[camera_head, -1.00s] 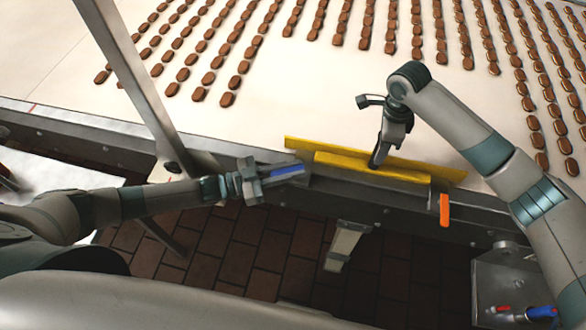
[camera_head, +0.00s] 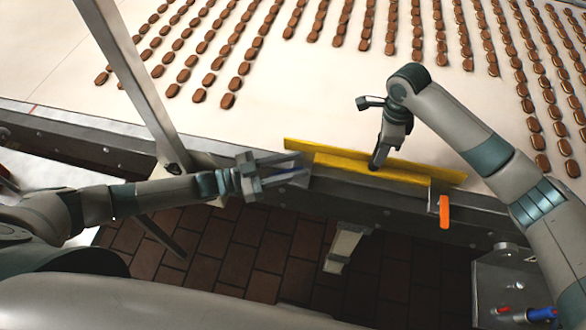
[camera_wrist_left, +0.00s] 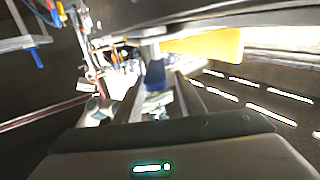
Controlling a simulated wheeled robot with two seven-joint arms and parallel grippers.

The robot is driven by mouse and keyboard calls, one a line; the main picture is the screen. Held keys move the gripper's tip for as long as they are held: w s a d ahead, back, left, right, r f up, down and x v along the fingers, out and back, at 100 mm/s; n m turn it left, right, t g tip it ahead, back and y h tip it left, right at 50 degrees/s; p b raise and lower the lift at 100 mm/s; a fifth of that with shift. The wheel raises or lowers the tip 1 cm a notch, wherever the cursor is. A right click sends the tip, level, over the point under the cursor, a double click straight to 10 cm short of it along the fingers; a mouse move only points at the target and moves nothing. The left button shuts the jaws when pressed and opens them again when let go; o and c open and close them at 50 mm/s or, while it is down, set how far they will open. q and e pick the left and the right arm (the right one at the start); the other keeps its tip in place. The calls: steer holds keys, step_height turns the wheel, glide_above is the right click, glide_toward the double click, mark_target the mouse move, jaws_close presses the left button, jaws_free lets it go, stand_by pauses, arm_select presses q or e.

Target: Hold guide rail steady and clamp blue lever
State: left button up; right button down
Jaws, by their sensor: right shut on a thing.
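The yellow guide rail (camera_head: 425,174) lies along the near edge of the conveyor. My right gripper (camera_head: 377,164) reaches down onto it from above and is shut on it. My left gripper (camera_head: 297,166) is at the rail's left end, its fingers spread with a gap between them. The blue lever (camera_head: 287,171) shows between these fingers, partly hidden by them. In the left wrist view the blue lever (camera_wrist_left: 155,73) stands between the two open fingers (camera_wrist_left: 160,90); I see no clear contact with either.
An orange lever (camera_head: 444,212) hangs near the rail's right end. Rows of brown chocolate pieces (camera_head: 228,101) lie on the pale belt (camera_head: 290,90). A grey post (camera_head: 130,75) rises left of the rail. A metal box (camera_head: 510,285) stands at lower right.

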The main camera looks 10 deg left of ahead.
arm_select(q)
step_height(320, 180, up, 7)
steer(key=shift+r, duration=0.1)
stand_by(0.4)
steer(key=c, duration=0.4)
steer(key=shift+d+f, duration=0.15)
steer(key=shift+f, duration=0.05)
jaws_close()
steer(key=s+d+f+m+t+y, duration=0.1)
steer(key=s+d+f+m+y, duration=0.1)
steer(key=s+d+f+y, duration=0.4)
steer(key=s+d+f+m+t+y, duration=0.15)
steer(key=s+d+f, duration=0.25)
steer(key=d+f, duration=0.45)
steer(key=s+a+r+n+t+y, duration=0.1)
steer(key=s+a+r+n+y, duration=0.2)
steer(key=s+a+r+y, duration=0.5)
steer(key=a+y, duration=0.1)
steer(key=y, duration=0.6)
steer(key=shift+r, duration=0.35)
steer(key=shift+a+n+y, duration=0.1)
steer(key=shift+n+y, duration=0.15)
